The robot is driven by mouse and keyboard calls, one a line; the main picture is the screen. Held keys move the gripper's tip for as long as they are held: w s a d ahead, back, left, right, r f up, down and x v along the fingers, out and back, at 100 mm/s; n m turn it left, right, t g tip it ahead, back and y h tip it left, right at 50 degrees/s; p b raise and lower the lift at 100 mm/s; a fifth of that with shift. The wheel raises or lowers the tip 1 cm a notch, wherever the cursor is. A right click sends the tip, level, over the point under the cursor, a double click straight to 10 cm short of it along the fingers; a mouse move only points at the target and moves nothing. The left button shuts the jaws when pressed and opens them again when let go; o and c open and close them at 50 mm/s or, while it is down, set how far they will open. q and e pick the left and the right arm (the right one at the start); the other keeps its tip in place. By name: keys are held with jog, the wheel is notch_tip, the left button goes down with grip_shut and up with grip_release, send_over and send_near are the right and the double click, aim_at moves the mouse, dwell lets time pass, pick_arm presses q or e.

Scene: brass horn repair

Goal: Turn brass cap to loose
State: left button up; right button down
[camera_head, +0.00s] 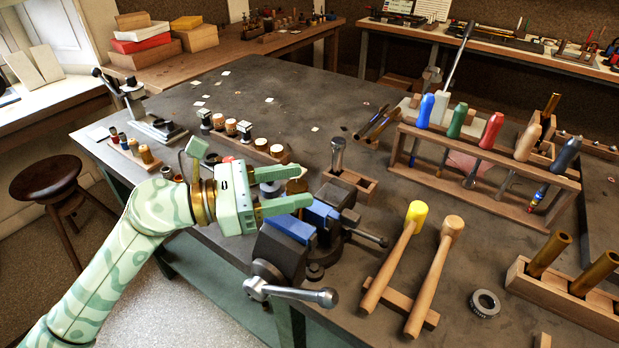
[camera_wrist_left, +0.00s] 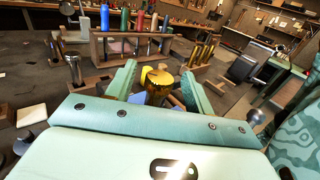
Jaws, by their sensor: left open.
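My left gripper (camera_head: 304,187) is open, its fingers pointing right just above the blue-jawed vise (camera_head: 318,214). The brass cap (camera_wrist_left: 159,80) shows in the left wrist view as a gold, round-topped piece between the two spread fingers, with a gap on each side. In the head view a small tan-gold part of it (camera_head: 297,186) shows between the fingers; the rest is hidden by the lower finger. The cap appears to stand upright over the blue vise jaws (camera_wrist_left: 138,98). My right gripper is not in view.
A yellow-headed mallet (camera_head: 406,245) and a wooden mallet (camera_head: 437,270) lie right of the vise. A tool rack (camera_head: 490,160) stands behind them. A steel tool (camera_head: 338,153) stands in a wooden block behind the vise. The vise handle (camera_head: 300,294) juts out in front.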

pick_arm(q)
jog(key=shift+x, duration=1.75)
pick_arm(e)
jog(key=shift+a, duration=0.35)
